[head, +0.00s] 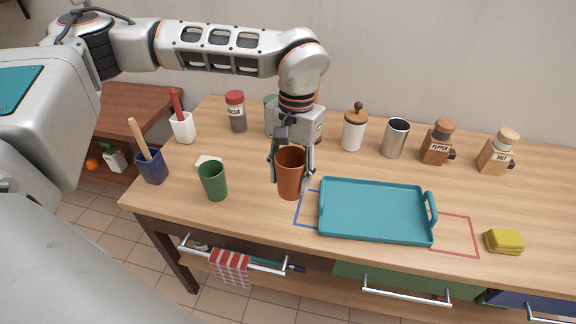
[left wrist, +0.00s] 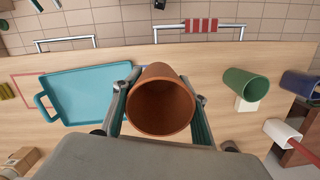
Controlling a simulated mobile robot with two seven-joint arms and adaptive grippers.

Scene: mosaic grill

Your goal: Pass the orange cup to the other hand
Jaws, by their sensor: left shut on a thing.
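The orange cup (head: 290,173) is brown-orange and upright, with its open mouth facing up. My left gripper (head: 291,178) comes down from above and is shut on the cup, with one finger on each side of it. In the left wrist view the cup (left wrist: 161,102) sits between the two fingers (left wrist: 160,104), and I look into its empty inside. The cup is just left of the teal tray (head: 375,238). I cannot tell whether its base touches the table. My right gripper is not in view.
A green cup (head: 213,181) stands left of the orange cup. Blue (head: 152,168) and white (head: 183,128) holders with utensils stand further left. Jars, a metal cup (head: 395,138) and pepper (head: 438,143) and salt (head: 497,153) mills line the back. Yellow sponges (head: 504,242) lie right.

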